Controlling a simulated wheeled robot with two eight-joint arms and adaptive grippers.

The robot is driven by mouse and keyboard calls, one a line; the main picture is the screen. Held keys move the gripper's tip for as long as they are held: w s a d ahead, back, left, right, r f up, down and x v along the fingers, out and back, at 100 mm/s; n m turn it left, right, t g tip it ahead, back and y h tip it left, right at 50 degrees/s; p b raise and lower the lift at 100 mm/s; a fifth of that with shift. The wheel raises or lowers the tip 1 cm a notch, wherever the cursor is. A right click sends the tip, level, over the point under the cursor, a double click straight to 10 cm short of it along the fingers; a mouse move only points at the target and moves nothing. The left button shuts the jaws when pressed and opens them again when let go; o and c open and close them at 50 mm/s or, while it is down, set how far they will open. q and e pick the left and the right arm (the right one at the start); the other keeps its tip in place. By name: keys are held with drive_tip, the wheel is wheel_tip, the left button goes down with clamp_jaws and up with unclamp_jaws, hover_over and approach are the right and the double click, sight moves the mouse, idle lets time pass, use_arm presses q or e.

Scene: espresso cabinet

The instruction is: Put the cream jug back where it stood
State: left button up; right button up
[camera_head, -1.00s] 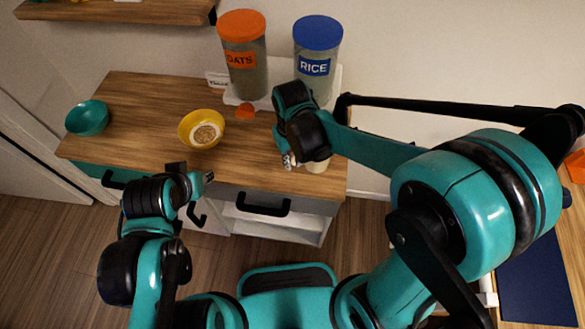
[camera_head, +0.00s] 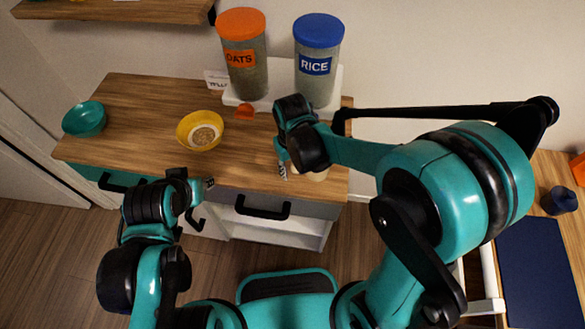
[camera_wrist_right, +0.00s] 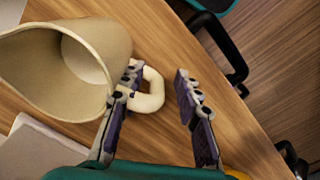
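The cream jug (camera_wrist_right: 85,60) stands on the wooden counter in the right wrist view, with its loop handle (camera_wrist_right: 153,92) toward my right gripper (camera_wrist_right: 158,85). That gripper is open. One finger is at the handle's opening, between handle and jug body; the other is outside, with a clear gap to the handle. In the head view my right gripper (camera_head: 283,172) is at the counter's front right, and my arm hides most of the jug (camera_head: 316,175). My left gripper (camera_head: 208,183) is in front of the counter, away from the jug; its finger opening is unclear.
Oats (camera_head: 246,60) and rice (camera_head: 317,65) canisters stand on a white base (camera_head: 231,98) behind the jug. A yellow bowl (camera_head: 187,130) with contents and a teal bowl (camera_head: 84,119) are to the left. An orange item (camera_head: 244,112) lies between. The counter between the bowls is clear.

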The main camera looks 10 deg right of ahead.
drive_tip(key=shift+r, duration=0.1)
drive_tip(key=shift+r+p, duration=0.3)
drive_tip(key=shift+r, duration=0.1)
wheel_tip(320, 180, up, 11)
drive_tip(key=p, duration=0.4)
drive_tip(key=shift+r, duration=0.2)
drive_tip(key=s+d+r+m+t, duration=0.3)
drive_tip(key=s+d+t, duration=0.4)
drive_tip(key=d, duration=0.5)
drive_tip(key=shift+s+d+r+m, duration=0.25)
drive_tip(key=shift+s+r+m, duration=0.05)
drive_tip(key=shift+s+r, duration=0.15)
drive_tip(key=shift+w+f, duration=0.1)
drive_tip(key=shift+f+b, duration=1.25)
drive_tip(key=shift+b, duration=0.1)
